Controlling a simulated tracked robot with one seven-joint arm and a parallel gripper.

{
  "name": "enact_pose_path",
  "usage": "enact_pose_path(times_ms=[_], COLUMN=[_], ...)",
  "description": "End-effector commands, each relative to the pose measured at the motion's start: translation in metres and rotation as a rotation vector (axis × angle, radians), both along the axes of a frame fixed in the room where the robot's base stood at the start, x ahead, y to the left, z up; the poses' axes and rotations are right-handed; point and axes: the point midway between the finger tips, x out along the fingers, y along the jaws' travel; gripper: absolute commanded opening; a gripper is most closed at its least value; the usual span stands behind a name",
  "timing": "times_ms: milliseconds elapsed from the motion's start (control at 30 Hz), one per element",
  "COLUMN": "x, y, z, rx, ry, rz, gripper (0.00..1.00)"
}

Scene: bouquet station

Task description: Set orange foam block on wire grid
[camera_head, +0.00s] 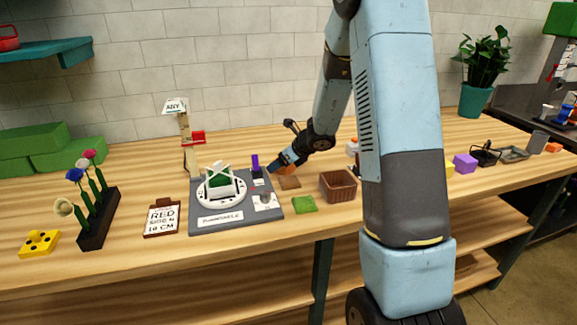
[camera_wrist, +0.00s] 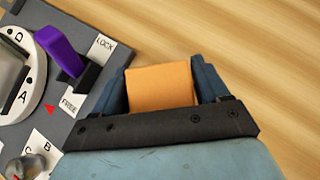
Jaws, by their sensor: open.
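An orange foam block (camera_wrist: 160,87) sits between the two blue fingers of my gripper (camera_wrist: 163,75) in the wrist view. The jaws are open around it, with a narrow gap on the right side. In the head view my gripper (camera_head: 287,161) is low over the table, just right of the grey turntable board (camera_head: 236,228). A little orange shows beside it there. I cannot clearly make out a wire grid; a green block (camera_head: 219,184) with white crossed bars stands on the white turntable ring.
A purple lever (camera_wrist: 60,50) on the board stands close left of my gripper. A brown basket (camera_head: 338,187), a green mat (camera_head: 304,204) and a flat brown square (camera_head: 289,183) lie nearby. A flower rack (camera_head: 98,222) and clipboard (camera_head: 162,218) are left.

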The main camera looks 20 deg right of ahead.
Motion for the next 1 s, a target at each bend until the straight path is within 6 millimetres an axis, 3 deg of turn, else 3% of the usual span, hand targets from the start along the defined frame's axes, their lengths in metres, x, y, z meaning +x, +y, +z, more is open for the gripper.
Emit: enact_pose_path(times_ms=[100, 533, 833, 1000], x=[0.000, 0.000, 0.000, 0.001], y=[0.000, -0.001, -0.001, -0.001], z=[0.000, 0.000, 0.006, 0.029], rx=[0.000, 0.000, 0.000, 0.000], ry=[0.000, 0.000, -0.001, -0.005], rz=[0.000, 0.000, -0.001, 0.001], gripper=[0.74, 0.33, 0.33, 0.33])
